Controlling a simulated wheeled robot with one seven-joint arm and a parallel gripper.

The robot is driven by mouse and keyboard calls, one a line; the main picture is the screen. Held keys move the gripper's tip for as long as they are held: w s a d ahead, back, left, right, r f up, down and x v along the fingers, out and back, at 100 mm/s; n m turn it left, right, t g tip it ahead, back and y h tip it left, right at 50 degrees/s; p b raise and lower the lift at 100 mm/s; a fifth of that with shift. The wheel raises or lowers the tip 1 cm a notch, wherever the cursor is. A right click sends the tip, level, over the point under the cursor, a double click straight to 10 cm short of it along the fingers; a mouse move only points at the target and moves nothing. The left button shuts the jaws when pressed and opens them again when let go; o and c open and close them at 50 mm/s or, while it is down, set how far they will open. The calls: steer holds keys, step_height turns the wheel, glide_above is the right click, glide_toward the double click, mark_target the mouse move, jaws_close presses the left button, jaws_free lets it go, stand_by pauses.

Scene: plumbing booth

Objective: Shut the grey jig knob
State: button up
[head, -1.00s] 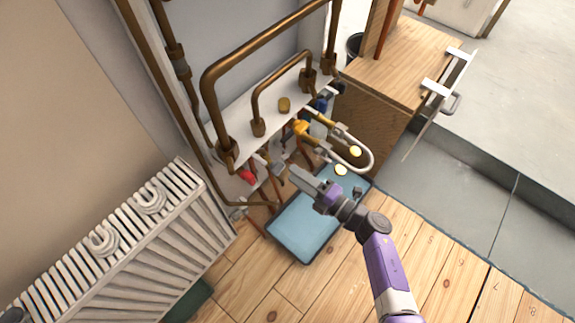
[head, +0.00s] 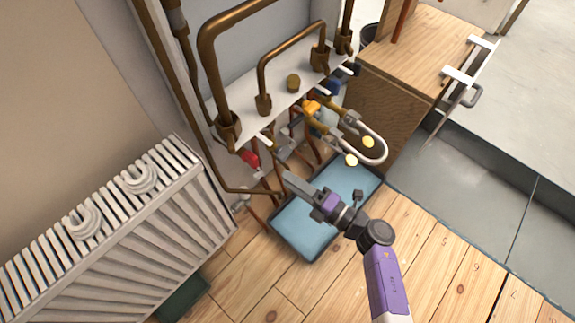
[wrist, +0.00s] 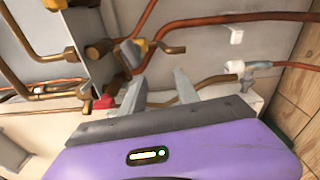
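The grey jig knob (head: 284,151) sits low in the row of valves under the white shelf, between a red knob (head: 249,159) and an orange-yellow knob (head: 311,107). In the wrist view the grey knob (wrist: 131,54) appears beyond the fingers, near the yellow one. I cannot tell its exact turn angle. My gripper (head: 288,178) is just below and in front of the grey knob in the head view, apart from it. The wrist view shows the gripper (wrist: 157,88) with its two grey fingers spread and nothing between them.
Copper pipes rise from the white shelf (head: 240,121) and run around the valves. A pale looped hose (head: 378,150) hangs to the right. A blue tray (head: 302,235) lies on the floor below. A white radiator (head: 110,240) stands left and a wooden cabinet (head: 385,105) right.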

mark_target(288, 156)
steer(key=w+d+r+n+t+h+b, duration=0.1)
steer(key=d+r+n+b, duration=0.1)
steer(key=d+r+b, duration=0.15)
steer(key=b+x, duration=0.1)
steer(key=x, duration=0.1)
steer(key=b+x, duration=0.1)
steer(key=x, duration=0.1)
steer(key=b+x, duration=0.1)
steer(key=x, duration=0.2)
steer(key=shift+d+r, duration=0.1)
steer(key=shift+r, duration=0.2)
steer(key=shift+w+a+r, duration=0.1)
steer(key=shift+w+a, duration=0.25)
jaws_close()
steer(key=shift+m, duration=0.3)
